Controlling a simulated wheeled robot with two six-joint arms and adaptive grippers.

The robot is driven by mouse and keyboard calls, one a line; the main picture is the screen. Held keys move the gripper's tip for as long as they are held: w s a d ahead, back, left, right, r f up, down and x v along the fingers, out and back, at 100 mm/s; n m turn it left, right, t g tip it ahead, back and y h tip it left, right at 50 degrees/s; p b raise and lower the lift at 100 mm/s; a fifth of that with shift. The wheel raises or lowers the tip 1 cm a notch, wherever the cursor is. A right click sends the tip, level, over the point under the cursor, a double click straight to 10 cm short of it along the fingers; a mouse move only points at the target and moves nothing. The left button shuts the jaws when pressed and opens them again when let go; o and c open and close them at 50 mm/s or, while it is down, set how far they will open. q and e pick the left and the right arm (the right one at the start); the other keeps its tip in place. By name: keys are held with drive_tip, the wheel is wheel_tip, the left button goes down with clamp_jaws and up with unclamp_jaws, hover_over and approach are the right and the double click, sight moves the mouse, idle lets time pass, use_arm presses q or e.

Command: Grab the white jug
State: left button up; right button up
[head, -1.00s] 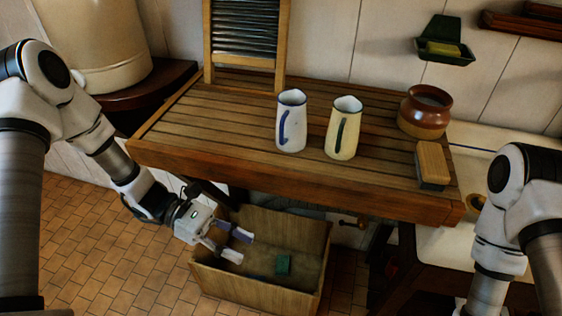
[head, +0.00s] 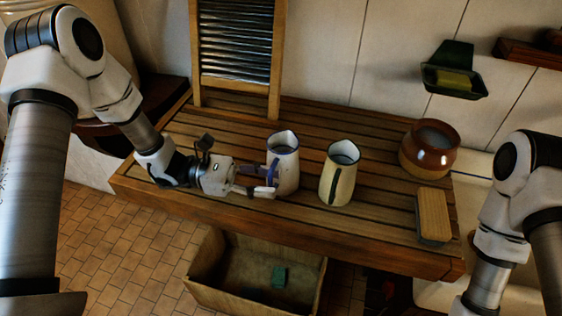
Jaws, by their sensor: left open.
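The white jug (head: 286,160) with a blue handle stands upright on the slatted wooden table (head: 215,130). My left gripper (head: 268,181) is open at the jug's left side, with its fingers by the handle and lower body. The fingers partly hide the handle, and I cannot tell whether they touch the jug. My right arm shows at the right edge, but its gripper is out of view.
A cream jug (head: 339,177) with a dark handle stands just right of the white jug. A brown pot (head: 429,150) and a brush (head: 433,214) are further right. A washboard (head: 238,50) stands behind. A wooden crate (head: 205,268) is below the table.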

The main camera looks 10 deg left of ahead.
use_arm(q)
drive_tip(key=shift+w+d+f, duration=0.2)
drive_tip(key=shift+w+d, duration=0.25)
drive_tip(key=shift+d, duration=0.1)
drive_tip(key=shift+s+r, duration=0.1)
drive_tip(key=shift+s, duration=0.1)
drive_tip(key=shift+s+r, duration=0.15)
drive_tip(key=shift+s, duration=0.1)
drive_tip(key=c, duration=0.4)
drive_tip(key=shift+a, duration=0.15)
clamp_jaws()
drive_tip(key=shift+w, duration=0.1)
use_arm(e)
drive_tip(key=shift+w+r, duration=0.1)
drive_tip(key=shift+r, duration=0.05)
drive_tip(key=shift+d, duration=0.1)
